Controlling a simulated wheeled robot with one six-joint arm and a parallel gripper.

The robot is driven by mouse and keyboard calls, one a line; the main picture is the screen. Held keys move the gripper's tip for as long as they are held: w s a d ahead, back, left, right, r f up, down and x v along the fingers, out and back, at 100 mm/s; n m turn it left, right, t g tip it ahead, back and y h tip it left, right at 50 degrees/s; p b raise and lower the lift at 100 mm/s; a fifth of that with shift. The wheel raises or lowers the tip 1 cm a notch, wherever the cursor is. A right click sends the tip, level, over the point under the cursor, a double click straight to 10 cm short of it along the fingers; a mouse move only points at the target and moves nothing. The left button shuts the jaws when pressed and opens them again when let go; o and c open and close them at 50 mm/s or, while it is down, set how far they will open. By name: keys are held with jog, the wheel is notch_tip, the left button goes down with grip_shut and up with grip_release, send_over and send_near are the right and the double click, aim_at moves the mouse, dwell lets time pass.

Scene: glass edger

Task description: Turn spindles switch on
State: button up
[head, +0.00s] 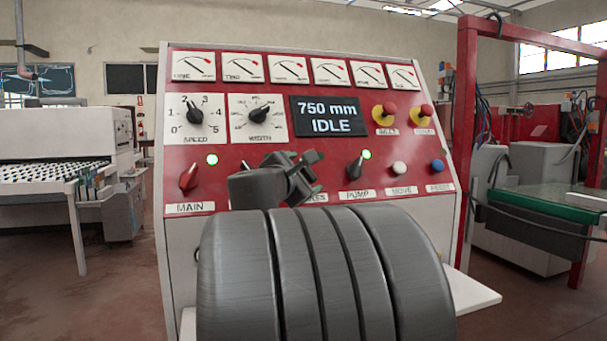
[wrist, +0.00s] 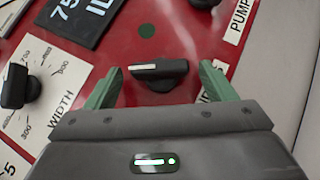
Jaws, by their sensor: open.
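The spindles switch is a black knob (wrist: 160,74) with a white pointer line, seen in the wrist view. Its bar lies roughly level in that picture, with the white line toward the left. A small dark green lamp (wrist: 146,31) beside it looks unlit. My gripper (wrist: 160,68) is open, with one green finger on each side of the knob; contact cannot be told. In the head view my gripper (head: 306,175) hides the switch at the panel (head: 225,147), and only the end of its label (head: 314,197) shows.
The pump switch (head: 355,168) stands to the right, its lamp (head: 367,154) lit green. The red main switch (head: 188,178) stands at the left, its lamp (head: 212,160) lit. The display (head: 329,116) reads 750 mm IDLE. Two stop buttons (head: 388,113) (head: 425,113) sit upper right.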

jog(key=shift+w, duration=0.1)
jog(key=c, duration=1)
